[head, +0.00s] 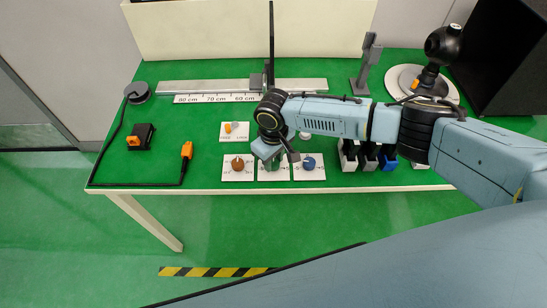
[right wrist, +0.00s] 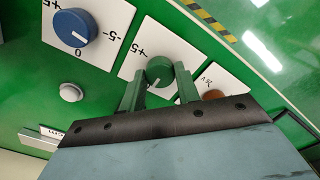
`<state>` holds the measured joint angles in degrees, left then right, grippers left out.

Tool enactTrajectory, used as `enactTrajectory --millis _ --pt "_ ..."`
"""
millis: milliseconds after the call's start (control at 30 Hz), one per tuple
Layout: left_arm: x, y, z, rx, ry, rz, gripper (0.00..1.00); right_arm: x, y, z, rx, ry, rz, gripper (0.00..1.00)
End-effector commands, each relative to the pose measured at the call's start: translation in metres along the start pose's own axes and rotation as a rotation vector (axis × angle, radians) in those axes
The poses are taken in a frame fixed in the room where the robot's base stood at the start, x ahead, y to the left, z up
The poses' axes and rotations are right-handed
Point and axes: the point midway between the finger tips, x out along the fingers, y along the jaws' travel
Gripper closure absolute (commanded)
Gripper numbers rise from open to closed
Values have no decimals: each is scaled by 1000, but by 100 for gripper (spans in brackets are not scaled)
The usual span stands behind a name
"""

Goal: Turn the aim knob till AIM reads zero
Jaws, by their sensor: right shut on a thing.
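My right gripper (head: 272,162) reaches down over the middle of three white dial plates at the table's front edge. In the right wrist view its two green fingers (right wrist: 160,80) are shut on a green knob (right wrist: 159,69), one on each side. A white pointer line shows on the knob, and "+5" is printed on its plate. A blue knob (right wrist: 75,27) on a plate marked -5, 0 and +5 stands beside it, its pointer near 0. A brown knob (head: 237,165) is on the other side. I cannot read an AIM value. My left gripper is not in view.
A white push button (right wrist: 71,92) sits behind the plates. A plate with a small orange switch (head: 228,128) lies behind the brown knob. A ruler rail (head: 190,87) runs along the back. Small blocks (head: 368,162) stand right of the dials. The table's left part holds a cable.

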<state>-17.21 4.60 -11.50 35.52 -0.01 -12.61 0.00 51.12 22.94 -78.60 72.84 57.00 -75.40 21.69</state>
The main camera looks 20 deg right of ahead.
Motion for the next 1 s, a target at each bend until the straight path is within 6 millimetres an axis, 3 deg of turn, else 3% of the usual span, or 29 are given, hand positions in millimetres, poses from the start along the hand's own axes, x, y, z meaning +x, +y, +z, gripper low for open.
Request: enactTrajectory --millis 367,1000 --pt "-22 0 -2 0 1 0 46 -3 -1 1 127 -3 -3 91" --pt "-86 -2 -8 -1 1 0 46 -3 -2 1 711 -4 -3 91"
